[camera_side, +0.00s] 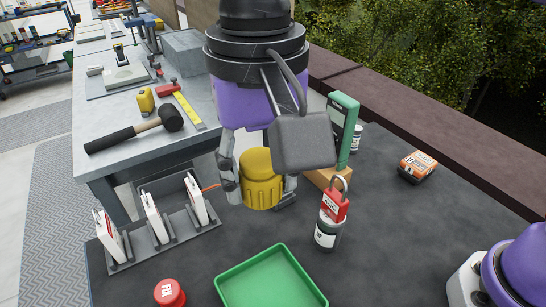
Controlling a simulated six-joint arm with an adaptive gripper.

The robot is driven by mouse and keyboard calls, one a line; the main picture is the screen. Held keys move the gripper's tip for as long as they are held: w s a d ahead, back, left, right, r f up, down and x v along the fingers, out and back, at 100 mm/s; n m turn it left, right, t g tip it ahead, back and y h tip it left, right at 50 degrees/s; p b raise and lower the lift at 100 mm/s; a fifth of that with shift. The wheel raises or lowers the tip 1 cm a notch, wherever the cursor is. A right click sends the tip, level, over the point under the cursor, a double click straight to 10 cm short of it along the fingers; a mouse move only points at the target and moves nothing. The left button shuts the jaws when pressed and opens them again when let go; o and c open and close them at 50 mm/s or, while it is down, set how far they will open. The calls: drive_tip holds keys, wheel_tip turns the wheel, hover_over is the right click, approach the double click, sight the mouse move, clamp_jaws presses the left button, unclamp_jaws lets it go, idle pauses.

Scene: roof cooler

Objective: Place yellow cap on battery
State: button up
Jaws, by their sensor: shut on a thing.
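The yellow cap (262,182) is a round, ribbed cap held upright between the fingers of my gripper (257,187), which is shut on it. It appears just above or near the dark table (390,240); I cannot tell whether it touches anything below. No battery is clearly identifiable. A small orange-and-black block with a label (418,167) lies on the table at the right and may be the battery. What is directly under and behind the cap is hidden by the cap and my gripper.
A red padlock (335,205) sits on a small labelled canister (327,235) close right of the cap. A green upright device (347,125) stands behind. A rack (178,232) with white-and-red pieces is at left. A green tray (270,283) and red knob (169,292) are in front.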

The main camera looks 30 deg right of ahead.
drive_tip(key=w+d+m, duration=0.4)
drive_tip(key=d+m, duration=0.1)
drive_tip(key=d, duration=0.3)
drive_tip(key=m, duration=1.3)
hover_over(419, 161)
drive_tip(key=f, duration=1.2)
drive_tip(key=shift+a+f, duration=0.1)
drive_tip(key=shift+a, duration=0.1)
drive_tip(key=shift+d+f, duration=0.15)
drive_tip(key=shift+d, duration=0.05)
drive_tip(key=shift+f, duration=1.9)
drive_tip(key=shift+f, duration=0.2)
